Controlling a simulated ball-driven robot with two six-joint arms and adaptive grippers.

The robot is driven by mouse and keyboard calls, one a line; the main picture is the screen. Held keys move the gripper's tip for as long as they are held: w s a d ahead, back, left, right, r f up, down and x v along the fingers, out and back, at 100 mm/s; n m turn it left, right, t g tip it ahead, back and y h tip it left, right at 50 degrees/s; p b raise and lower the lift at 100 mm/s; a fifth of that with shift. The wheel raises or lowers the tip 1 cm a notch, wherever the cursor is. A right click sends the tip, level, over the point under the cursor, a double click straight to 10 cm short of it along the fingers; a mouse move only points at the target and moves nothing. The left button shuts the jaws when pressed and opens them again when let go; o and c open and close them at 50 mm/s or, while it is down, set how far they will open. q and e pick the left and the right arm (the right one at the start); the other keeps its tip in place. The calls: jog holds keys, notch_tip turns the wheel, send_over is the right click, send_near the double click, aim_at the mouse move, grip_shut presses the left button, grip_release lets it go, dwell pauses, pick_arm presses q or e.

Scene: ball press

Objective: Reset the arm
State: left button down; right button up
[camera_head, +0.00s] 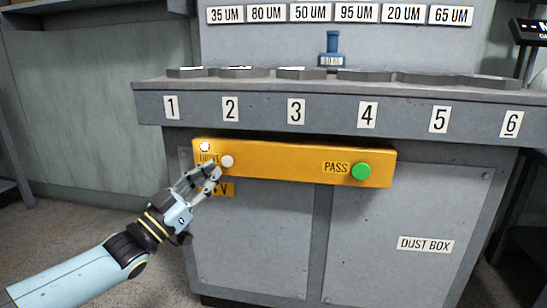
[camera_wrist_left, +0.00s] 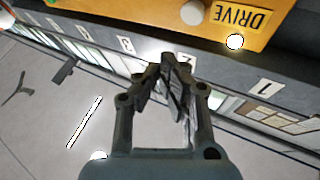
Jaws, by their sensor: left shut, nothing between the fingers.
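My left gripper (camera_head: 214,173) is shut and empty, in front of the left end of the yellow control panel (camera_head: 285,165). Its fingertips show just below a pale round button (camera_head: 227,161); I cannot tell from the head view whether they touch. In the left wrist view the shut fingers (camera_wrist_left: 172,68) point at the yellow panel (camera_wrist_left: 130,12), which shows upside down. There the pale button (camera_wrist_left: 192,12) appears beyond the fingertips with a visible gap. A lit white lamp (camera_wrist_left: 235,41) sits by the DRIVE label (camera_wrist_left: 243,17). My right gripper is in neither view.
A green button (camera_head: 361,171) by the PASS label is at the panel's right end. The grey bench edge (camera_head: 265,109), numbered 1 to 6, juts out above the panel. A blue-handled weight (camera_head: 332,45) stands behind the plates. Open floor lies at lower left.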

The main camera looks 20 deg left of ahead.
pick_arm(q)
jog(key=s+d+f+n+g+y, duration=0.35)
jog(key=s+f+g, duration=0.25)
jog(key=s+f, duration=0.65)
jog(key=s+d+f+n+g+y, duration=0.2)
jog(key=s+f+g+y, duration=0.3)
jog(key=s+f, duration=0.75)
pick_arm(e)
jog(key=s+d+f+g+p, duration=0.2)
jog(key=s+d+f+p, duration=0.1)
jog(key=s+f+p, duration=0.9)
pick_arm(q)
jog(key=s+f+g+p, duration=0.1)
jog(key=s+f+g, duration=0.2)
jog(key=s, duration=0.7)
jog(key=s+f+g+p, duration=0.2)
jog(key=s+f+g, duration=0.1)
jog(key=s, duration=0.7)
jog(key=s+f+g+p, duration=0.1)
jog(key=s+f+g, duration=0.3)
jog(key=s, duration=0.6)
jog(key=shift+a+f+h+p, duration=0.2)
jog(key=shift+a+h+p, duration=0.15)
jog(key=shift+h+p, duration=0.1)
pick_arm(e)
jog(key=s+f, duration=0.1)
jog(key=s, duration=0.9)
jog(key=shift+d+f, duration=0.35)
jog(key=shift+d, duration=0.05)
